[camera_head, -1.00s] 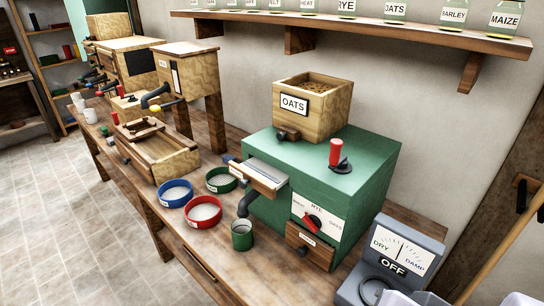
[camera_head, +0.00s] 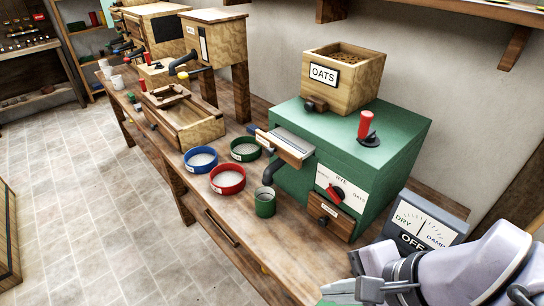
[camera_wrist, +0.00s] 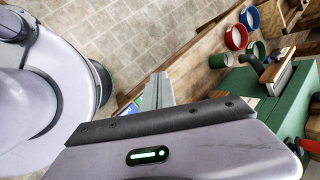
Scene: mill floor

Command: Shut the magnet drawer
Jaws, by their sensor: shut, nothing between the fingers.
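The green mill (camera_head: 365,140) stands on the bench. A wooden-fronted drawer with a grey metal top (camera_head: 292,144) sticks out of its left side; it also shows in the wrist view (camera_wrist: 279,74). A smaller wooden drawer with a dark knob (camera_head: 328,215) sits low in the dial face, its label too small to read. I cannot tell from the labels which is the magnet drawer. My gripper (camera_head: 342,290) is shut and empty at the lower right, in front of the mill and apart from both drawers. In the wrist view its fingers (camera_wrist: 157,90) point toward the bench edge.
Blue (camera_head: 201,159), red (camera_head: 228,179) and green (camera_head: 245,149) sieves and a green cup (camera_head: 265,202) stand left of the mill. An oats hopper (camera_head: 343,72) and red-handled lever (camera_head: 366,127) are on top. A dry/damp meter (camera_head: 424,226) is at right. The floor in front is free.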

